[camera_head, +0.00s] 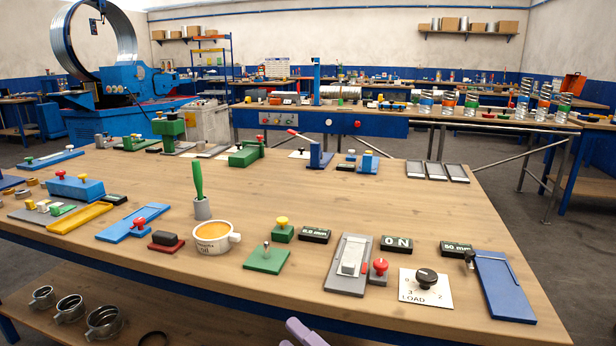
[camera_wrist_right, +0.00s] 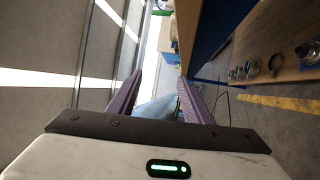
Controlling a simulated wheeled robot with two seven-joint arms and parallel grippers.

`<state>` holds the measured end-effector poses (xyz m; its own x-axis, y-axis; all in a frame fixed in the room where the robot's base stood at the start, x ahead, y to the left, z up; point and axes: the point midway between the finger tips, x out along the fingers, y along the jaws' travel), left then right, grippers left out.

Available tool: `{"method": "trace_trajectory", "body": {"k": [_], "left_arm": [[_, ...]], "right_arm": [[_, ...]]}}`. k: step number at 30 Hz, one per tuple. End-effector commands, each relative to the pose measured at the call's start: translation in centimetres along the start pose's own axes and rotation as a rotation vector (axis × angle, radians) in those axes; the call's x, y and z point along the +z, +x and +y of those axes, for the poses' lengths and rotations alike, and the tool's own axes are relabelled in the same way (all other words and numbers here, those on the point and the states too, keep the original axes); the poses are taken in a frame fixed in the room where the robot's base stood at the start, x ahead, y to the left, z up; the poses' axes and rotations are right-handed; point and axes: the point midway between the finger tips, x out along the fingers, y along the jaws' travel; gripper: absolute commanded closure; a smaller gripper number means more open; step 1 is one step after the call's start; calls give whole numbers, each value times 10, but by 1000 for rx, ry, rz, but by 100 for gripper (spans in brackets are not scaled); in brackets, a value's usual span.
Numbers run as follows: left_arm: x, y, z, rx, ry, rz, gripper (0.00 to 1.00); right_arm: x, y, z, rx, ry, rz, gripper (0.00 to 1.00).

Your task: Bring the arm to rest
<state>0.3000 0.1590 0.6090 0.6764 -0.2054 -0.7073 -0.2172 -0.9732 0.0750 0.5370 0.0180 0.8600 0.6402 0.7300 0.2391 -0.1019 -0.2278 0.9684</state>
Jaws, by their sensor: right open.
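My right gripper (camera_head: 297,334) shows only as purple fingertips at the bottom edge of the head view, in front of the table's near edge and below the tabletop. In the right wrist view the same gripper (camera_wrist_right: 159,82) has its two purple fingers apart, with nothing held between them. A pale blue shape shows beyond the fingers, too unclear to name. My left gripper is in neither view.
The wooden workbench (camera_head: 330,214) carries a LOAD dial (camera_head: 426,287), a light switch (camera_head: 351,262), a cup of oil (camera_head: 213,237) and several fixtures. Metal clamps (camera_head: 104,318) lie on its lower shelf. A blue machine (camera_head: 115,100) stands behind left.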

Motion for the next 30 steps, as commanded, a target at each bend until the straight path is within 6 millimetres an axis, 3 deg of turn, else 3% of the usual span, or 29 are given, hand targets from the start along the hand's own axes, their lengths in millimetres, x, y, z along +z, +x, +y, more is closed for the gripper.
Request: {"method": "trace_trajectory", "body": {"k": [4,7,12,15,18,21,30], "left_arm": [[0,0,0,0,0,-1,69],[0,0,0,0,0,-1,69],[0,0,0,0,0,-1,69],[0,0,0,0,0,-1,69],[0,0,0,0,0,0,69],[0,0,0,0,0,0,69],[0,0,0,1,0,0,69]], "right_arm": [[23,-77,-56,-86,490,-356,55],[25,-141,-97,-137,801,-594,55],[0,-247,-149,-197,1225,-948,55],[-20,-293,-166,-216,1394,-1103,55],[-37,-323,-174,-227,1500,-1206,55],[-46,-337,-178,-233,1552,-1258,55],[-47,-339,-178,-234,1559,-1266,55]]}}
